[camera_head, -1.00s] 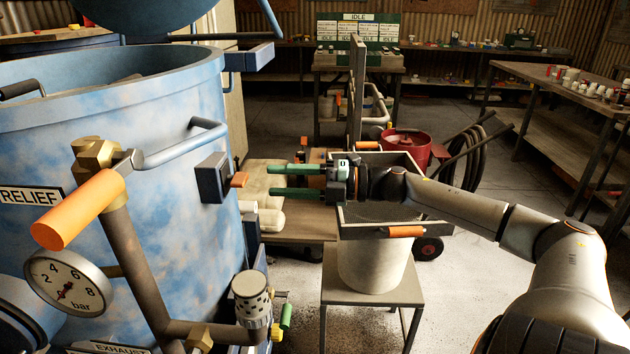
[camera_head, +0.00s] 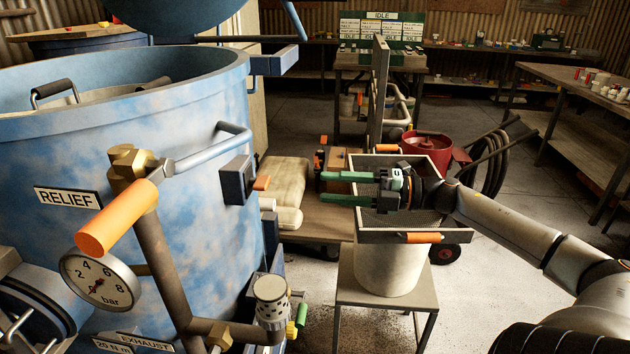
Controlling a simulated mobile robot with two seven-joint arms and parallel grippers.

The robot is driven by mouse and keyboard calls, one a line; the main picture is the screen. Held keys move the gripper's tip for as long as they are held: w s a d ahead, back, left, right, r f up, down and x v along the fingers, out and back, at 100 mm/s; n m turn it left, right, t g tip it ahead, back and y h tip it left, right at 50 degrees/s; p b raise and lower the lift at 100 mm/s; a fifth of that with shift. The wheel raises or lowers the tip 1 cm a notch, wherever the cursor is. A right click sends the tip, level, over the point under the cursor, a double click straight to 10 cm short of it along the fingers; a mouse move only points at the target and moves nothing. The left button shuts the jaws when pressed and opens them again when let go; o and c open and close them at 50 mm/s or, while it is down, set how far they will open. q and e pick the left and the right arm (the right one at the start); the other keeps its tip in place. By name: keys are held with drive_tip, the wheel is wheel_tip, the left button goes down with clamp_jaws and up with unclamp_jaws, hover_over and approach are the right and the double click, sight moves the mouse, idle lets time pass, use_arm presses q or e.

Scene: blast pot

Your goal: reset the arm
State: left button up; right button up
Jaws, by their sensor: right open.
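My right gripper (camera_head: 350,188) comes in from the right, its two green fingers apart and pointing left, with nothing between them. It hovers in front of or over the wooden-framed sieve (camera_head: 407,237), which sits on a pale bucket (camera_head: 385,273). The bucket stands on a small grey stool (camera_head: 388,299). My right arm (camera_head: 505,225) stretches across the right side. My left gripper does not show.
The blue blast pot (camera_head: 190,190) fills the left, with an orange-handled relief lever (camera_head: 117,217) and a pressure gauge (camera_head: 101,279). Sacks (camera_head: 286,190) lie behind the gripper. A red pot (camera_head: 430,146) stands behind the sieve. A workbench (camera_head: 580,85) is at right.

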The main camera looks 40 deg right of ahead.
drive_tip(key=s+a+f+m+t+h+p, duration=0.1)
drive_tip(key=s+f+m+h, duration=0.15)
drive_tip(key=f+m, duration=0.4)
drive_tip(key=s+a+f+m+h+p, duration=0.1)
drive_tip(key=f+m+h, duration=0.3)
drive_tip(key=f, duration=0.5)
drive_tip(key=s+a+f+m+t+h+p, duration=0.1)
drive_tip(key=s+a+f+m+h, duration=0.15)
drive_tip(key=f+m, duration=0.45)
drive_tip(key=s+a+f+m+g, duration=0.2)
drive_tip(key=s+a+f, duration=0.1)
drive_tip(key=a, duration=0.4)
drive_tip(key=s+a+f+m+g, duration=0.2)
drive_tip(key=s+a+f, duration=0.2)
drive_tip(key=a+f, duration=0.2)
drive_tip(key=s+a+f+m+g, duration=0.2)
drive_tip(key=s+a+f, duration=0.1)
drive_tip(key=a, duration=0.5)
drive_tip(key=shift+s+a+f+m+p, duration=0.15)
drive_tip(key=shift+s+f+m+p, duration=0.2)
drive_tip(key=shift+f, duration=0.3)
drive_tip(key=shift+w, duration=0.1)
